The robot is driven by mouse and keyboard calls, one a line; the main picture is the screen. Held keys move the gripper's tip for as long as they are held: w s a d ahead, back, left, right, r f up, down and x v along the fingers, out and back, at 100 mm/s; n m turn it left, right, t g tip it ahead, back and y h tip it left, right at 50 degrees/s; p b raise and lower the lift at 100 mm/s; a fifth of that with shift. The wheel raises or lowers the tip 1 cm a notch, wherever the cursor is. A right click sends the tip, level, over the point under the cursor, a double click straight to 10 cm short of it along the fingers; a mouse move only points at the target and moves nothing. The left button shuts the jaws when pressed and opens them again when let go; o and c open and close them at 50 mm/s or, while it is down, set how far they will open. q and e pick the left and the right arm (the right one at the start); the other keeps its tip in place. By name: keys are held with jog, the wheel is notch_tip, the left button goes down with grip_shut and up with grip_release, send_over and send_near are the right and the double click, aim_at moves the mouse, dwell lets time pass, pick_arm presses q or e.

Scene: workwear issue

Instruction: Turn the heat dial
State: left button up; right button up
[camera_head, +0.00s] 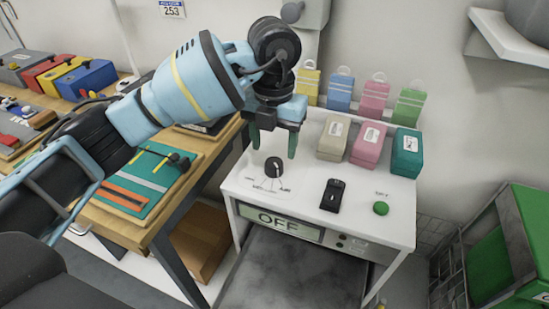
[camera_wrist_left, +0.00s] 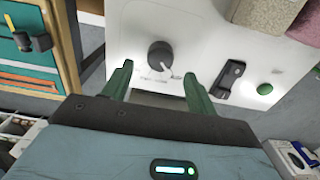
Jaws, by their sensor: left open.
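The heat dial (camera_head: 274,167) is a round black knob with a pointer and printed marks around it, on the top of a white machine (camera_head: 315,222). It also shows in the left wrist view (camera_wrist_left: 160,54), ahead of the fingers. My left gripper (camera_head: 273,146) is open and points down at the dial, with one green finger on each side of it in the picture. In the left wrist view my left gripper (camera_wrist_left: 157,80) has an empty gap between its fingertips, and I see no contact with the dial. My right gripper is not in view.
A black switch (camera_head: 332,195) and a green button (camera_head: 381,208) sit right of the dial. The front display (camera_head: 278,223) reads OFF. Several coloured boxes (camera_head: 369,145) stand behind on the machine. A wooden table (camera_head: 124,225) is at left, a green bin (camera_head: 510,250) at right.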

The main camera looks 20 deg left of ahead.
aim_at(274, 162)
pick_arm(q)
jog(key=shift+f, duration=2.6)
jog(key=shift+c, duration=0.5)
jog(key=c, duration=0.9)
jog(key=shift+r+m, duration=0.1)
jog(key=shift+m, duration=0.2)
jog(key=m, duration=0.5)
jog(key=shift+m+p, duration=0.3)
jog(key=shift+p, duration=0.1)
jog(key=m, duration=0.5)
jog(key=shift+m, duration=0.4)
